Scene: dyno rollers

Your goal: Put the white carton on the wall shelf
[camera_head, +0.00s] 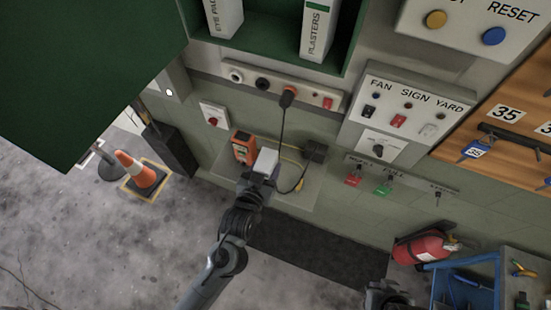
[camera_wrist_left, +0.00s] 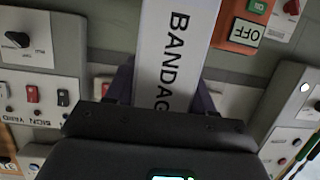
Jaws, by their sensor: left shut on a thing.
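My left gripper (camera_head: 259,176) is shut on a white carton (camera_head: 266,160), in front of the wall in the middle of the head view. In the left wrist view the carton (camera_wrist_left: 178,45) stands out between the fingers, with black letters reading "BANDAG" and the rest hidden. A pale grey ledge (camera_head: 312,170) is on the wall beside and behind the carton; I cannot tell whether the carton touches it. My right gripper (camera_head: 388,295) shows only in part at the bottom edge, its fingertips unclear.
An orange device (camera_head: 244,147) is close left of the carton. A switch panel (camera_head: 402,112) is at right.

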